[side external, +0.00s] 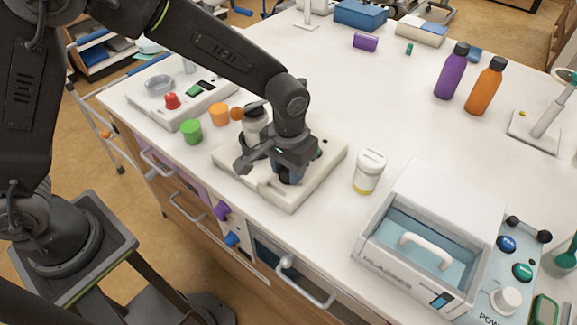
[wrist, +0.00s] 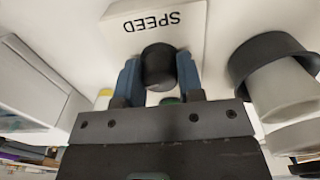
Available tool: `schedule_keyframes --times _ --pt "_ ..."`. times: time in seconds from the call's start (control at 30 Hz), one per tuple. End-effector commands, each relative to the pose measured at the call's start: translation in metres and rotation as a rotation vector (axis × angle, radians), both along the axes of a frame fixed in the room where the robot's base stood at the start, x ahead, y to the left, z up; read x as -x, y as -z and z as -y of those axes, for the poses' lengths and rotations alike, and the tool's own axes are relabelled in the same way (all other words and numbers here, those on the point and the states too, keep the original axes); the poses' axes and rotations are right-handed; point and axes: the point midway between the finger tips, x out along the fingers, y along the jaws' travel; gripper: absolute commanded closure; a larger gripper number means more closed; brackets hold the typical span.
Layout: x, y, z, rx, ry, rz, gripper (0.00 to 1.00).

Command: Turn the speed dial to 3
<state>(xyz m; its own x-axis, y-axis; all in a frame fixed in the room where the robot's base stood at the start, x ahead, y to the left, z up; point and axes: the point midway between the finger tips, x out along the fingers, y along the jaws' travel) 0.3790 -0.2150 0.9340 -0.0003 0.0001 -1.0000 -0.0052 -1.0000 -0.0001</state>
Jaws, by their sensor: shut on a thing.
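The speed dial is a dark round knob (wrist: 158,62) in the wrist view, on a white plate marked SPEED (wrist: 190,38), which appears upside down. My gripper (wrist: 158,76) has its two blue fingers on either side of the knob, shut on it. No dial numbers or pointer can be read. In the side external view my gripper (side external: 287,172) points down onto a white flat device (side external: 284,202) near the table's front edge. The gripper hides the knob there.
A dark-rimmed pale vessel (wrist: 285,88) stands close beside the gripper. A white jar (side external: 369,171) and lidded bath (side external: 425,250) stand right. The table behind is mostly clear.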

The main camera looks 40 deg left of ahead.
Motion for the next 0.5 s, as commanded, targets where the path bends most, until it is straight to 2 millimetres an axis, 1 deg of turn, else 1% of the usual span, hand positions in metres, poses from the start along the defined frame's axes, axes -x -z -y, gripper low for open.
schedule_keyframes --times 0.3,0.5 --pt "-0.0002 -0.0005 -0.0002 0.000 0.231 0.000 0.89" --pt "-0.0003 -0.0007 -0.0002 0.000 0.259 0.001 0.89"
